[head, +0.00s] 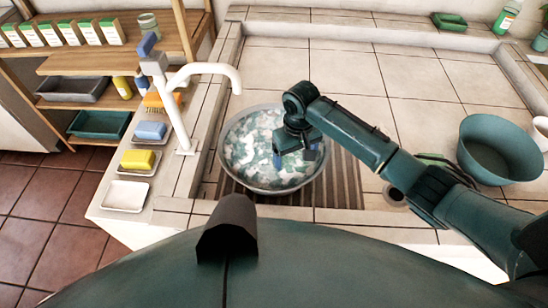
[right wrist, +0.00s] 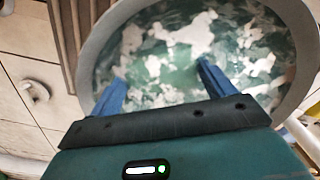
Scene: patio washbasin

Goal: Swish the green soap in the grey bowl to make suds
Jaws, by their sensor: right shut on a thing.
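The grey bowl (head: 270,187) stands on the slatted drain area of the basin and is full of green water with white suds; its rim also shows in the right wrist view (right wrist: 88,62). My right gripper (head: 294,161) reaches down into the bowl, its blue fingers dipping into the foam. In the right wrist view, the fingers (right wrist: 163,84) stand apart on either side of a pale green patch, the green soap (right wrist: 170,72), whose outline is hard to tell from the water and suds. My left gripper is not in view.
The white tap (head: 190,90) rises just left of the bowl. Yellow soap (head: 138,160) and blue soap (head: 150,130) sit on dishes beside an empty white dish (head: 125,196). A teal bowl (head: 500,150) stands at the right. The tiles behind the grey bowl are clear.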

